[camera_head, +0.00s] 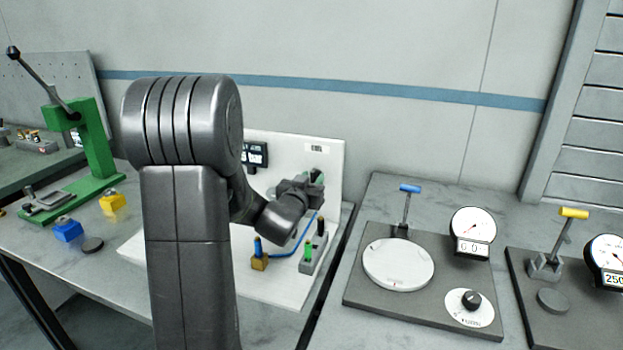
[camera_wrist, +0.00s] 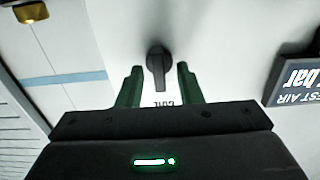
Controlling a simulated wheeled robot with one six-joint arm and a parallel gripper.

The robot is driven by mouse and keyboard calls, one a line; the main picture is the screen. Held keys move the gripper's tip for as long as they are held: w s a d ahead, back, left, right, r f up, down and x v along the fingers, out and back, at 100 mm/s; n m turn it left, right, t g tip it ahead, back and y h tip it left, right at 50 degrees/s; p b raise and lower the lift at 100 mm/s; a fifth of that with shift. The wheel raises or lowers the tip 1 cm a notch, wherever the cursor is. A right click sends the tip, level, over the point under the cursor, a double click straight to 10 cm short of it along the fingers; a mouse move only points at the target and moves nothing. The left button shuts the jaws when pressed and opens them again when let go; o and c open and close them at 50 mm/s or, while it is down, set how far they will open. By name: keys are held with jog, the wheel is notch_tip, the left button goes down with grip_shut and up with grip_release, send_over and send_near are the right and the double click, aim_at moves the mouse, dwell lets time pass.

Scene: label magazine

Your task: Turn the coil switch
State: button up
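The coil switch (camera_wrist: 157,68) is a dark rotary knob on a white upright panel, with a partly hidden "COIL" label beside it in the wrist view. My gripper (camera_wrist: 158,80) has its two green fingers open, one on each side of the knob, with visible gaps to it. The knob's handle lies along the picture's vertical, between the fingers. In the head view my gripper (camera_head: 316,178) is at the white panel (camera_head: 331,160), and my wrist hides the knob there.
A dark "TEST AIR" display (camera_wrist: 295,80) is on the panel near the knob. Below the panel are a brass block (camera_head: 259,263) with a blue tube and a grey block with green and black posts (camera_head: 308,254). A gauge station (camera_head: 398,264) stands to the right.

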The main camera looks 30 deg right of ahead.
jog(key=shift+d, duration=0.1)
grip_shut()
jog(key=shift+f+m+b, duration=0.15)
jog(key=shift+m+b, duration=0.25)
jog(key=shift+b, duration=0.3)
jog(key=shift+m+b, duration=0.3)
jog(key=shift+b, duration=0.15)
jog(key=m+b, duration=0.2)
jog(key=b, duration=0.1)
jog(key=shift+f, duration=0.1)
jog(key=m+b, duration=0.4)
jog(key=m, duration=0.1)
jog(key=shift+d+b, duration=0.1)
jog(key=shift+b, duration=0.2)
jog(key=shift+r+m, duration=0.2)
jog(key=shift+m, duration=0.1)
